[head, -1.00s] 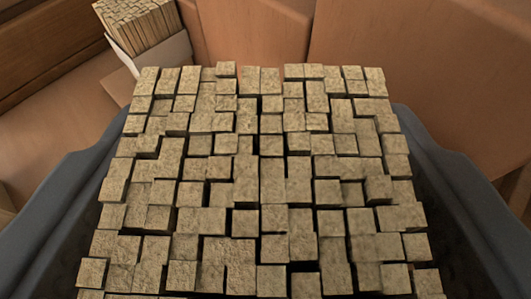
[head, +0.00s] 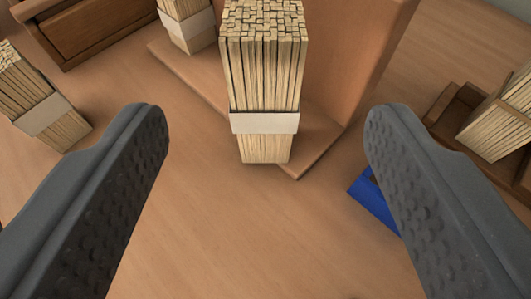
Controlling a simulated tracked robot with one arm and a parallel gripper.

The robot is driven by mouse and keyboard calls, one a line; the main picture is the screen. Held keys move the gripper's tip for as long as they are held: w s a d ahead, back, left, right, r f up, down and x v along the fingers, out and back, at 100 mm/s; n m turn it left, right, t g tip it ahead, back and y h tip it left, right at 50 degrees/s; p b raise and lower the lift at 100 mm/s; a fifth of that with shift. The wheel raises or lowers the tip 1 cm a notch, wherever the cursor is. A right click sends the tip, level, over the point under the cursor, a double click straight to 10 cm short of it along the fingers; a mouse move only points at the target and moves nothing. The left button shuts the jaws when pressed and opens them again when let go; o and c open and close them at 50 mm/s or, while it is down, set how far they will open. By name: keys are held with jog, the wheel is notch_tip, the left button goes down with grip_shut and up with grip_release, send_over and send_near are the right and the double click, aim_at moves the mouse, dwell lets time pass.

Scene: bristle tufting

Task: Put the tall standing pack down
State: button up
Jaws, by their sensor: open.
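A tall pack (head: 264,75) of pale square sticks with a white paper band stands upright in the head view, at the upper middle. Its lower end meets a brown wooden board (head: 308,150) near the board's front corner. My gripper (head: 267,130) is open, with its dark, dimpled fingers wide apart. The fingers are to the left and right of the pack in the picture, and neither touches it. Nothing is between the fingertips except the view of the pack beyond.
A second banded pack (head: 188,22) stands behind to the left. Other banded packs lean or lie at the far left (head: 45,105) and the right (head: 500,120), the right one by a dark wooden tray (head: 455,105). A blue object (head: 373,203) is partly behind the right finger. The front surface is clear.

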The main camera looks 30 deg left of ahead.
jog(key=shift+s+d+r, duration=0.1)
jog(key=shift+s, duration=0.2)
jog(key=w+d+r+m+t+h, duration=0.1)
jog(key=d+r+h, duration=0.15)
jog(key=r, duration=0.65)
jog(key=w+d+r+m+t+h, duration=0.15)
jog(key=d+r, duration=0.25)
jog(key=r, duration=0.5)
jog(key=w+d+r+h, duration=0.1)
jog(key=w+d+r, duration=0.15)
jog(key=r, duration=0.65)
jog(key=s+d+r+m, duration=0.1)
jog(key=s+d+r, duration=0.2)
jog(key=s+r, duration=0.5)
jog(key=s+d+r+m, duration=0.1)
jog(key=s+d+r, duration=0.2)
jog(key=s+r, duration=0.6)
notch_tip(320, 180, up, 8)
jog(key=shift+d+r+h, duration=0.25)
jog(key=shift+d+h, duration=0.05)
jog(key=shift+h, duration=0.1)
jog(key=shift+m+t, duration=0.25)
